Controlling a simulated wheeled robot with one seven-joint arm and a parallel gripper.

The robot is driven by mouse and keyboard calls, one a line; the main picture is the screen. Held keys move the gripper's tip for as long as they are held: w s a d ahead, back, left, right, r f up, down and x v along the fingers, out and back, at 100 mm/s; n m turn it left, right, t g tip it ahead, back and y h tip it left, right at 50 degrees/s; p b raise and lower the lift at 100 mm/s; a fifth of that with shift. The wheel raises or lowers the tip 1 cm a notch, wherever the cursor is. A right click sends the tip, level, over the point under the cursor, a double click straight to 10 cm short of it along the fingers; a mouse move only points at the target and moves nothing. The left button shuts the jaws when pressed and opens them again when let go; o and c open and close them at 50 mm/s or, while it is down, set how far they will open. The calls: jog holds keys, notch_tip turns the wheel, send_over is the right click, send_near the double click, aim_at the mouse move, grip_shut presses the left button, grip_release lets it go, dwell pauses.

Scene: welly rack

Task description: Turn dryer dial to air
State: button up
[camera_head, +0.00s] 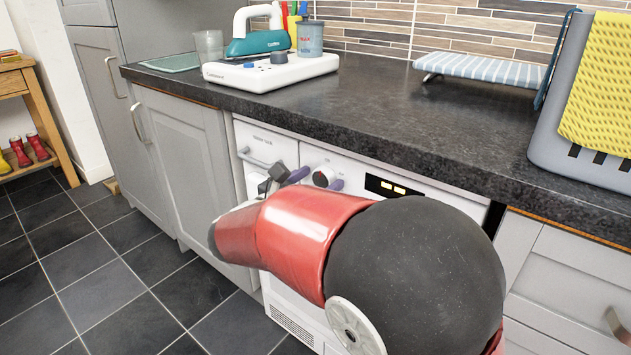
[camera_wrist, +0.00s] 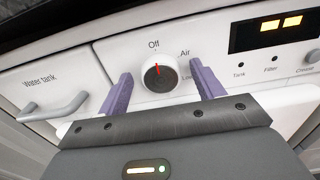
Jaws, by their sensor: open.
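The "Air" label (camera_wrist: 184,53) is up and to the right of the dial. My gripper (camera_wrist: 157,84) is open, with one purple finger on each side of the dial. I cannot tell whether either finger touches it. In the head view the dial (camera_head: 325,177) shows just above my red arm, with my gripper (camera_head: 316,179) at it.
A lit display (camera_wrist: 280,32) is right of the dial, and the water tank handle (camera_wrist: 57,107) is to the left. The dark worktop (camera_head: 400,110) overhangs the dryer. On it stand a steam iron (camera_head: 262,42), a striped ironing board (camera_head: 480,68) and a grey basket (camera_head: 560,125).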

jog(key=c, duration=1)
jog(key=shift+f+m+b, duration=0.15)
jog(key=shift+m+b, duration=0.15)
jog(key=shift+b, duration=0.1)
jog(key=m+b, duration=0.2)
jog(key=b, duration=0.1)
jog(key=shift+d+f+m, duration=0.1)
jog(key=shift+f+m, duration=0.05)
jog(key=shift+m, duration=0.15)
jog(key=m+b, duration=0.3)
jog(key=b, duration=0.1)
jog(key=shift+s+f+m, duration=0.1)
jog(key=shift+m, duration=0.2)
jog(key=m+b, duration=0.3)
jog(key=shift+d+b, duration=0.1)
jog(key=shift+b, duration=0.3)
jog(key=shift+m+b, duration=0.95)
jog(key=shift+m, duration=0.05)
jog(key=shift+r, duration=0.2)
